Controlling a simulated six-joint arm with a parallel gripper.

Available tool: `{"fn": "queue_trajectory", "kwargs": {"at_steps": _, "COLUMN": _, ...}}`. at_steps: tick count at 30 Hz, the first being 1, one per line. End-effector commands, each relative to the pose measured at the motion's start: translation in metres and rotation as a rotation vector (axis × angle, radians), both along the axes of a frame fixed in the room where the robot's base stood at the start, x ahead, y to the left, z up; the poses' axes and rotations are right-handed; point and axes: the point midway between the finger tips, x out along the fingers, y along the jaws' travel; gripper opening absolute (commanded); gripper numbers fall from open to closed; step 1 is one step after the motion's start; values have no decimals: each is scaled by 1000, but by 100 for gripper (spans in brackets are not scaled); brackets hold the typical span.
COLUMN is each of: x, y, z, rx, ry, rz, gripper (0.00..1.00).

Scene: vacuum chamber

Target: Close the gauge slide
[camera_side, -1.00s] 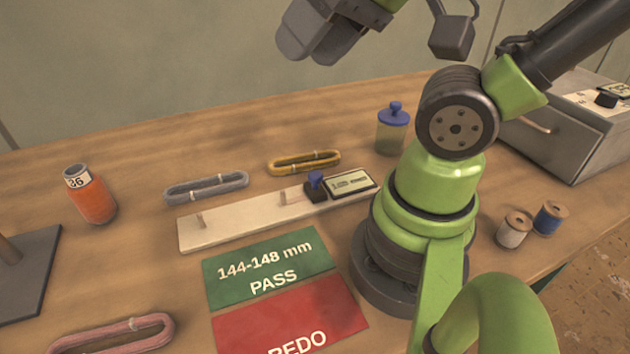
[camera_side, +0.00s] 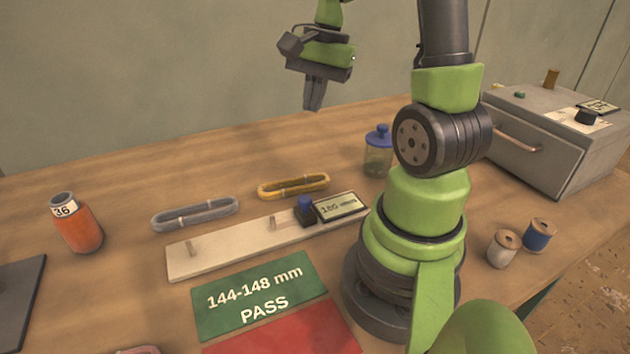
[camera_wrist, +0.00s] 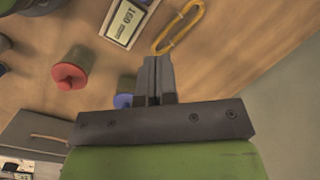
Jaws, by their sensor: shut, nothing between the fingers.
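The gauge is a pale board (camera_side: 235,247) on the bench with a fixed peg at its left and another near its middle. A display (camera_side: 340,206) beside the knob seems to read 160 mm; the display also shows at the top of the wrist view (camera_wrist: 127,22). My gripper (camera_side: 311,108) is shut and empty, pointing down, high above the back of the bench and apart from the gauge. Its closed fingers (camera_wrist: 153,62) show in the wrist view; the knob is not clear there.
A yellow loop (camera_side: 294,186) and a grey loop (camera_side: 195,213) lie behind the gauge. A blue-lidded jar (camera_side: 378,155) stands to its right, an orange bottle (camera_side: 77,225) at left. A green PASS card (camera_side: 258,318) lies in front. A red-topped container (camera_wrist: 70,75) shows in the wrist view.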

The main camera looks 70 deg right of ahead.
Motion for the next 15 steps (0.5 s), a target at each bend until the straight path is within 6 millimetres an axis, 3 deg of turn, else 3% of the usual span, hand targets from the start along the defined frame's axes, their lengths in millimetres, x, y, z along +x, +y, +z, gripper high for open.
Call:
{"fn": "queue_trajectory", "kwargs": {"at_steps": 3, "x": -15, "y": -30, "z": -30, "rx": 100, "ry": 78, "rz": -189, "gripper": 0}}
{"fn": "queue_trajectory", "kwargs": {"at_steps": 6, "x": -25, "y": -43, "z": -46, "rx": 151, "ry": 112, "rz": -285, "gripper": 0}}
{"fn": "queue_trajectory", "kwargs": {"at_steps": 15, "x": -30, "y": -44, "z": -72, "rx": 186, "ry": 135, "rz": -337, "gripper": 0}}
